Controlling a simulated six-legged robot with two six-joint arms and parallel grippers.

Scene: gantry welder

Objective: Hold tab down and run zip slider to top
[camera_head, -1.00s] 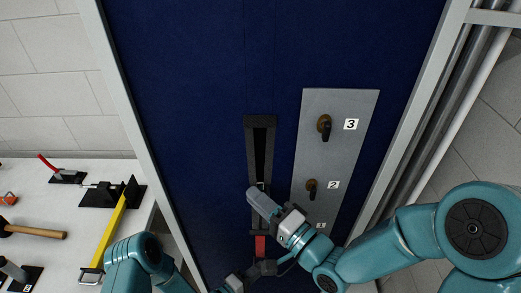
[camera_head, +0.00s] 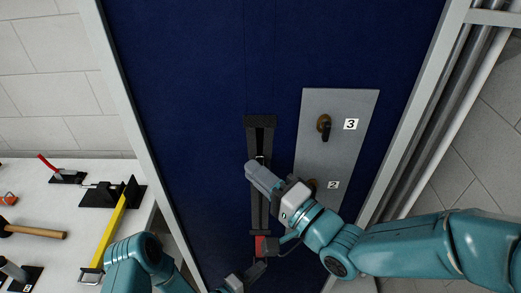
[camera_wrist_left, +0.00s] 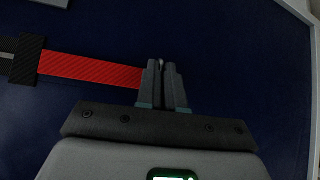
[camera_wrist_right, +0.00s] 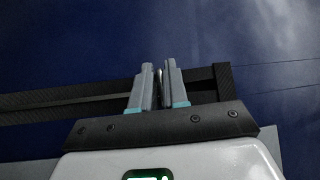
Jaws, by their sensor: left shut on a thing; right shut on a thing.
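A black zip (camera_head: 262,132) runs up the dark blue panel. It is V-shaped and parted above my right gripper and looks drawn together below it. My right gripper (camera_head: 251,170) is at the zip's upper part, shut on the zip slider, which its fingers mostly hide. In the right wrist view, the fingers (camera_wrist_right: 158,72) lie across the zip, a little short of its black end bar (camera_wrist_right: 222,82). The red tab (camera_head: 261,246) hangs at the zip's bottom. My left gripper (camera_head: 250,270) is shut on its lower end; the left wrist view shows the red strap (camera_wrist_left: 90,69) stretched straight into the fingers (camera_wrist_left: 163,72).
A grey plate (camera_head: 338,120) with numbered dark knobs stands just right of the zip, partly behind my right arm. A white bench (camera_head: 60,200) with tools is at the left. Pale frame posts (camera_head: 117,110) edge the blue panel.

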